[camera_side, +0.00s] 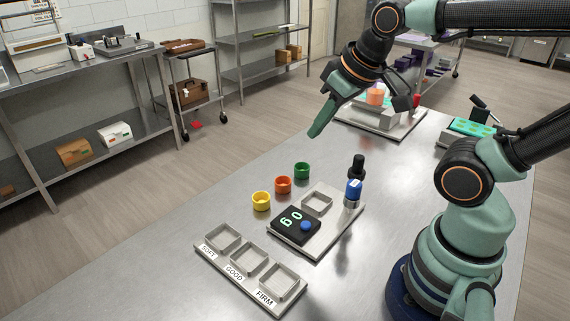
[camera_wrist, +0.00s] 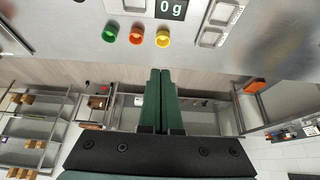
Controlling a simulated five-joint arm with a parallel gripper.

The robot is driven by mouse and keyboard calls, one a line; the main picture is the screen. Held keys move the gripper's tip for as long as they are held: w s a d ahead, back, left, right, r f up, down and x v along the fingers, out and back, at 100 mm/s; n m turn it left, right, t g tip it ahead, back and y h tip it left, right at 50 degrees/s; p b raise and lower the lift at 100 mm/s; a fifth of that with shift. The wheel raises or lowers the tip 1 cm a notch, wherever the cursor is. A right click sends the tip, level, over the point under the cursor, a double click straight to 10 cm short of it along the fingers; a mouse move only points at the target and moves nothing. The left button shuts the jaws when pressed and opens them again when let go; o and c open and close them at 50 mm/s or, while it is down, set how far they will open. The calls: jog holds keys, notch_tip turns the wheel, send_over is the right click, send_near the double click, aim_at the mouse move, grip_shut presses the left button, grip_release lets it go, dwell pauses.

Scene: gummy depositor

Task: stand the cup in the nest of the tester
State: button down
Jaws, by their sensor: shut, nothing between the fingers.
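The tester (camera_side: 333,228) lies in the middle of the table, a light plate with a black display (camera_side: 290,224) that reads 0 g. Its nest (camera_side: 317,203) is a shallow square recess, and it looks empty. A blue and black upright part (camera_side: 354,190) stands beside the nest. A yellow cup (camera_side: 261,201), an orange cup (camera_side: 283,185) and a green cup (camera_side: 302,170) stand in a row left of the tester; which one is meant, I cannot tell. My gripper (camera_side: 317,130) is shut and empty, above and beyond the green cup. Its fingers (camera_wrist: 159,73) also show in the wrist view.
A tray with compartments labelled SOFT, GOOD and FIRM (camera_side: 208,250) lies at the front left. A machine on a light base (camera_side: 395,133) stands at the far end, and a green-topped device (camera_side: 468,130) stands at the right. The table between the cups and the far machine is clear.

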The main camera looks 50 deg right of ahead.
jog(key=shift+c, duration=0.6)
grip_release()
jog(key=m+g, duration=0.6)
jog(key=m, duration=1.6)
send_over(261, 194)
jog(key=s+a, duration=0.1)
jog(key=a, duration=0.1)
notch_tip(261, 194, down, 13)
jog(key=f, duration=1.1)
jog(key=shift+s+d+f, duration=0.15)
jog(key=shift+s+d, duration=0.05)
jog(key=shift+d, duration=0.1)
